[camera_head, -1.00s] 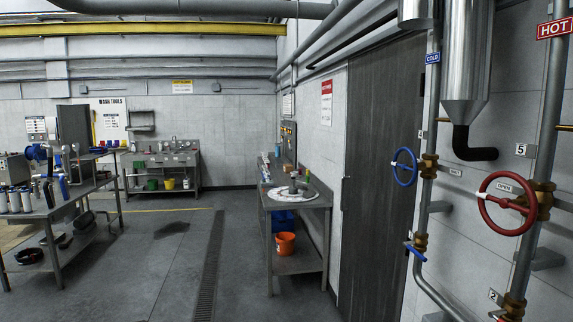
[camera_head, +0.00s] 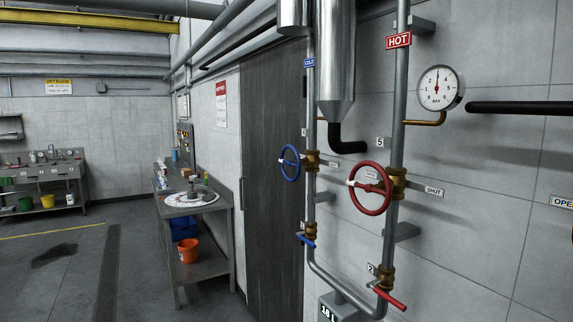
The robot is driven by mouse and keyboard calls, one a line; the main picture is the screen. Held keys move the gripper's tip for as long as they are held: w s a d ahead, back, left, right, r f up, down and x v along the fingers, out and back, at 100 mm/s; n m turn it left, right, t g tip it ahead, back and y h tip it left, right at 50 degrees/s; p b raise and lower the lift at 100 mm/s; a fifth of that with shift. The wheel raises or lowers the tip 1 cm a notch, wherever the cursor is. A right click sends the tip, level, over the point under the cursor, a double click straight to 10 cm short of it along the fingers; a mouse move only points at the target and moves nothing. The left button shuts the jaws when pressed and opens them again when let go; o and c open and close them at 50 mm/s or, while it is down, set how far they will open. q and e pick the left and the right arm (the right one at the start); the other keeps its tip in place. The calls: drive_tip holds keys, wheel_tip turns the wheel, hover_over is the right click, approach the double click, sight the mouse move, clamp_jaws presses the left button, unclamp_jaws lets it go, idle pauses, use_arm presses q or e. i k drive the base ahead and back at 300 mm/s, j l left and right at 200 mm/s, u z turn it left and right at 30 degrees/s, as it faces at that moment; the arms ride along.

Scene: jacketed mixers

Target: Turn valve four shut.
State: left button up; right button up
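No tag reading four can be made out in view. A red handwheel (camera_head: 370,188) sits on the pipe marked HOT, with a number 5 tag (camera_head: 380,143) above it and a SHUT label (camera_head: 433,191) to its right. A blue handwheel (camera_head: 290,163) sits on the pipe marked COLD; its number is too small to read. A red lever (camera_head: 390,299) is low on the hot pipe by a number 2 tag. A blue lever (camera_head: 306,240) is low on the cold pipe. Neither of my grippers is in view.
A pressure gauge (camera_head: 440,88) hangs at upper right. An OPEN label (camera_head: 562,202) is at the right edge, beside a sliver of something dark. A steel bench (camera_head: 205,272) with an orange bucket (camera_head: 188,250) stands left of a dark door (camera_head: 273,170).

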sight(298, 164)
drive_tip(key=i+j+u, duration=0.1)
drive_tip(key=u, duration=0.25)
drive_tip(key=i+u, duration=0.4)
drive_tip(key=i, duration=2.3)
drive_tip(key=i+z, duration=0.15)
drive_tip(key=i, duration=0.3)
drive_tip(key=i+j+z, duration=0.15)
drive_tip(key=i, duration=0.3)
drive_tip(key=i+j+z, duration=0.15)
drive_tip(key=i, duration=0.3)
drive_tip(key=i+j+z, duration=0.2)
drive_tip(key=i, duration=0.2)
